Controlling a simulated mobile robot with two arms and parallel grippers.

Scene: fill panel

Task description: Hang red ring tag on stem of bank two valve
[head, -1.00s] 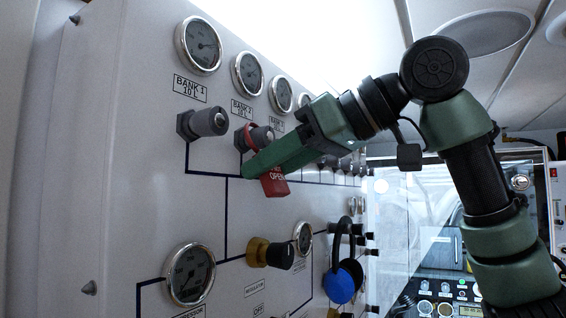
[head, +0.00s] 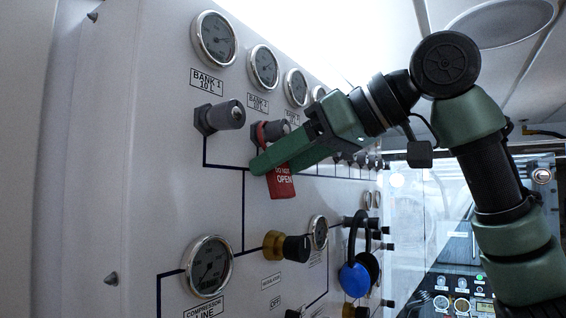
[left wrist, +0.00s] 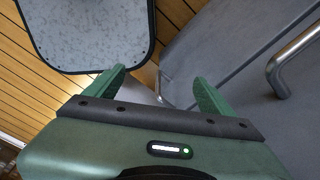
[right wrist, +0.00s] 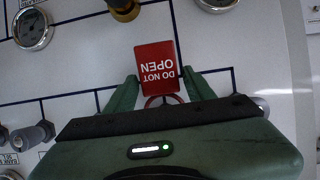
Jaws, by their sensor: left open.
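The red ring tag (head: 281,181), lettered DO NOT OPEN, hangs below the bank two valve (head: 280,129) on the panel. Its red ring shows around the valve's stem, close to the panel. My right gripper (head: 262,165) is at the tag's upper part, just below the valve, and a finger hides part of it. In the right wrist view the tag (right wrist: 156,66) shows upside down, and the fingers stand apart on either side of its ring end. My left gripper (left wrist: 158,76) is open and empty, away from the panel.
The bank one valve (head: 222,117) is left of the tag. Gauges (head: 263,68) line the panel's top. A brass regulator knob (head: 285,247) and blue ear defenders (head: 358,268) are lower down. A grey-topped surface (left wrist: 90,30) and a metal rail (left wrist: 295,60) show near my left gripper.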

